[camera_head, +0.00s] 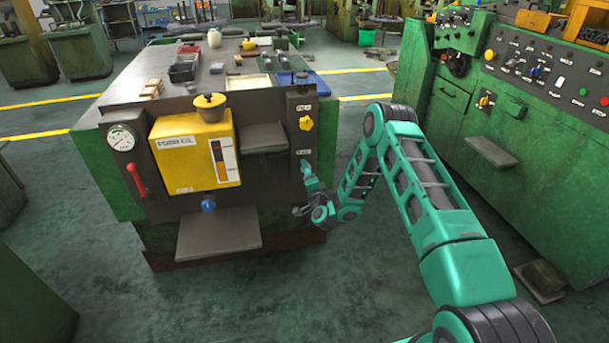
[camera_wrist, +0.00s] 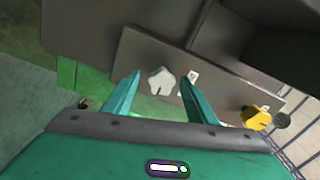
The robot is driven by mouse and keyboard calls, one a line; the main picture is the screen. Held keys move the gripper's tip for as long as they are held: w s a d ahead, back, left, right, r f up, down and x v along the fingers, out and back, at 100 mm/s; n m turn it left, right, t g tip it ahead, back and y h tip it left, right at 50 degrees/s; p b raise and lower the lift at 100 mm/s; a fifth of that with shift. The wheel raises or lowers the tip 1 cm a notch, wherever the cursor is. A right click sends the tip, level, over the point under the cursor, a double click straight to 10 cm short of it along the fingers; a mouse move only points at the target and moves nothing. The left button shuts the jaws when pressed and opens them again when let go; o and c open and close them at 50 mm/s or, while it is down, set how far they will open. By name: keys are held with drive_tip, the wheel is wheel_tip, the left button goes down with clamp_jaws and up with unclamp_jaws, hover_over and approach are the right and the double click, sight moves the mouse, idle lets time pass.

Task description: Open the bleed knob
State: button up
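A pale, lobed knob (camera_wrist: 162,81) sits on a dark upright panel (camera_head: 297,105) at the front right of the green machine; it seems to be the bleed knob. A small white label, too blurred to read, is beside it in the wrist view. My gripper (camera_wrist: 160,76) is open, with its two teal fingers on either side of the knob and a gap to each. I cannot tell whether the fingertips reach around it or stop short. In the head view my gripper (camera_head: 305,168) is at the panel's lower part and hides the pale knob.
A yellow lobed knob (camera_head: 306,123) is higher on the same panel. A yellow oil tank (camera_head: 195,155), a pressure gauge (camera_head: 121,140), a red lever (camera_head: 136,180) and a grey shelf (camera_head: 218,234) are to the left. A green control cabinet (camera_head: 520,130) stands across the aisle.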

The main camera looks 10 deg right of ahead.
drive_tip(key=shift+a, duration=0.15)
drive_tip(key=s, duration=1)
drive_tip(key=shift+s, duration=0.35)
